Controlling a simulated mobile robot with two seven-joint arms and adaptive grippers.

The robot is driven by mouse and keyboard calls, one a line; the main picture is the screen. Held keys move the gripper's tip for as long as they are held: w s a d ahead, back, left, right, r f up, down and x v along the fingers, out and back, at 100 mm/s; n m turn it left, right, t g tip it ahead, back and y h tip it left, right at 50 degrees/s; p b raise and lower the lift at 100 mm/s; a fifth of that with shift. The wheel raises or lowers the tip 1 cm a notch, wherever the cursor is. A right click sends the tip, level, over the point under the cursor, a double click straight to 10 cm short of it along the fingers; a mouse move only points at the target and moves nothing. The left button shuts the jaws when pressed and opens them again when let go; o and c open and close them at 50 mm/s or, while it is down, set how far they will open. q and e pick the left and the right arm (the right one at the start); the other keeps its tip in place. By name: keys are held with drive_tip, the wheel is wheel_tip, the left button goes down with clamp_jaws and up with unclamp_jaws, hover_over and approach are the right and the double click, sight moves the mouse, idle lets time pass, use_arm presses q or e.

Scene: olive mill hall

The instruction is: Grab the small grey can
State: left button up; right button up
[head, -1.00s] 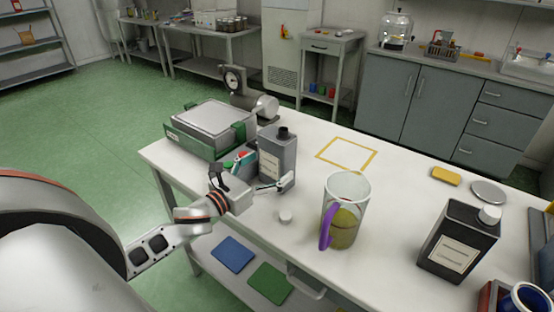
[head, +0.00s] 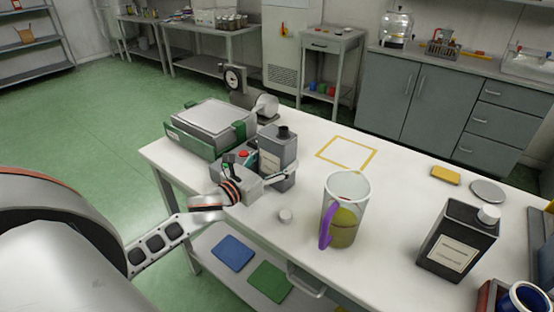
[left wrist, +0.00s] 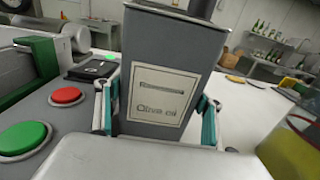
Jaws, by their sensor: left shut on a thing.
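The small grey can (head: 279,150) stands upright on the white table, with a dark cap and a pale label. In the left wrist view the can (left wrist: 165,55) fills the middle, and its label reads "Olive oil". My left gripper (head: 267,181) is shut on the can low down, with one teal-padded finger at each side of it. The can's base is hidden behind the gripper in the wrist view. My right gripper is not in view.
A green-framed scale (head: 207,127) and a grey box with red and green buttons (left wrist: 67,96) sit close beside the can. A purple-handled jug (head: 345,212) and a larger black can (head: 458,240) stand to the right. A yellow outlined square (head: 347,152) is empty.

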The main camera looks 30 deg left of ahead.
sight(277, 145)
use_arm(q)
drive_tip(key=shift+r, duration=0.3)
drive_tip(key=shift+r+p, duration=0.5)
drive_tip(key=shift+r, duration=1.55)
wheel_tip(277, 145, up, 15)
drive_tip(key=p, duration=0.2)
drive_tip(key=shift+p, duration=0.4)
drive_tip(key=shift+r, duration=0.25)
